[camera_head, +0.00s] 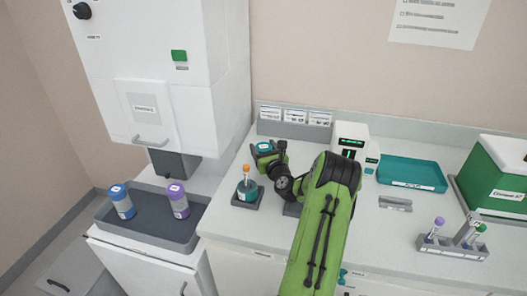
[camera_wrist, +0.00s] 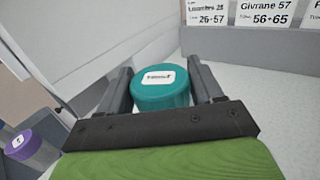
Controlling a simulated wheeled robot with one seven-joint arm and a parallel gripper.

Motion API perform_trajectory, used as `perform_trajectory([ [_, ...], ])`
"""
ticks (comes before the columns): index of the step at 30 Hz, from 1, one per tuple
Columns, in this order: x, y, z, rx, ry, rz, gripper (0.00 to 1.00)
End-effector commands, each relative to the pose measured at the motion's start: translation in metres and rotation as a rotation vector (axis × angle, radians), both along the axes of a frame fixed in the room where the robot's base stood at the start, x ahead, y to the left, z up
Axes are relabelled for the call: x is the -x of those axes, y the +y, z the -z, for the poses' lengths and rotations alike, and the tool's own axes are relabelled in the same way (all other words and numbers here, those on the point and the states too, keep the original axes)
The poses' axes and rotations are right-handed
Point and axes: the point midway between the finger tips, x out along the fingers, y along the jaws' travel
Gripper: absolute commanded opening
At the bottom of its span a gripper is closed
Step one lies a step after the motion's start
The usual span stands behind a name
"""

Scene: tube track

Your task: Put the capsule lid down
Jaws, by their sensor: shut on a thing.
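The teal capsule lid (camera_wrist: 162,92), with a white label on top, sits between the two dark fingers of my gripper (camera_wrist: 163,88) in the wrist view. My gripper is shut on it. In the head view my gripper (camera_head: 267,153) is above the counter, left of the small white device; the lid is small there and hard to make out.
A dark tray (camera_head: 150,238) at left holds a blue capsule (camera_head: 121,202) and a purple-capped one (camera_head: 178,201). A white device (camera_head: 349,147), teal tray (camera_head: 411,174), tube rack (camera_head: 452,247) and green-white box (camera_head: 497,175) stand to the right. Label cards (camera_head: 295,117) line the back.

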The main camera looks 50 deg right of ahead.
Motion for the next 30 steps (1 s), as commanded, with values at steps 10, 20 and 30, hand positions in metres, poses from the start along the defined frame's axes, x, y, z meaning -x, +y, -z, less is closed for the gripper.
perform_trajectory([
  [10,0.000,0.000,0.001,0.000,0.000,0.000,0.86],
  [20,0.000,0.000,-0.002,0.001,-0.001,-0.001,0.91],
  [30,0.063,0.039,0.002,-0.008,0.001,0.004,0.91],
])
